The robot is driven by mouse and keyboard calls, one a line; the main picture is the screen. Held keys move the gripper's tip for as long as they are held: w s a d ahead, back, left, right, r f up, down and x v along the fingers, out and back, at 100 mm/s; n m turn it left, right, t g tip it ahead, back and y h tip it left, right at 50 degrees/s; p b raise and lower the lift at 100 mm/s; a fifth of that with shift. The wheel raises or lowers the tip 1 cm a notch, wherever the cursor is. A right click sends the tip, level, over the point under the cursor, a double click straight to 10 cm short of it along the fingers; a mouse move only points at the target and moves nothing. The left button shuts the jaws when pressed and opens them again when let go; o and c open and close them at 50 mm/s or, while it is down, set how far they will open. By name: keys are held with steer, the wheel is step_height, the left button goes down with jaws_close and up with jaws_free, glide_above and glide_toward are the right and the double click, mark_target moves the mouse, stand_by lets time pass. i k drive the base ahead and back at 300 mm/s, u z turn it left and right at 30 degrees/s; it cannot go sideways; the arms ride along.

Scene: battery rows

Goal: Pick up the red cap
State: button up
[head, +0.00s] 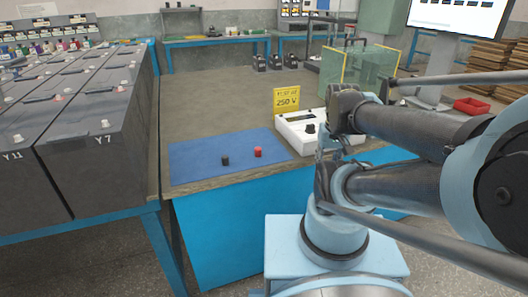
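The red cap (258,152) stands on the blue mat (205,152) near the table's front edge. A black cap (225,160) stands on the same mat, a little to its left and apart from it. Nothing is touching the red cap. My arm fills the right side of the head view, to the right of the mat. I cannot make out my gripper's fingertips in this view.
A white device (297,132) with a black knob stands right of the mat, with a yellow 250 V sign (287,99) behind it. Large batteries (95,110) fill the left bench. A clear box (350,72) stands farther back. The tabletop (215,105) behind the mat is clear.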

mark_target(257, 151)
steer(key=u, duration=0.05)
steer(key=k, duration=1.65)
steer(key=z, duration=0.4)
steer(key=i, duration=1)
steer(key=u, duration=0.05)
